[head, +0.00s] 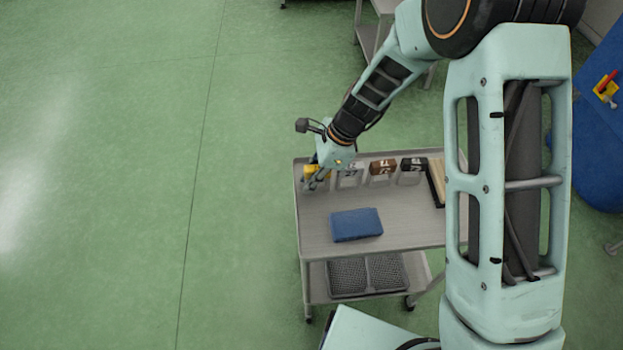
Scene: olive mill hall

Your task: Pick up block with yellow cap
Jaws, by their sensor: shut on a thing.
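The block with the yellow cap (311,171) is at the far left corner of the cart's top shelf (400,224). My gripper (314,183) is shut on it, reaching down from above. The fingers and wrist cover part of the block, and its lower part is hard to make out. I cannot tell whether it touches the shelf or is lifted a little.
A white-capped block (348,176), a brown-capped block (382,169) and a black-capped block (412,167) stand in a row to the right. A wooden tray (437,181) lies beyond them. A blue flat object (356,224) lies in front. The floor at left is clear.

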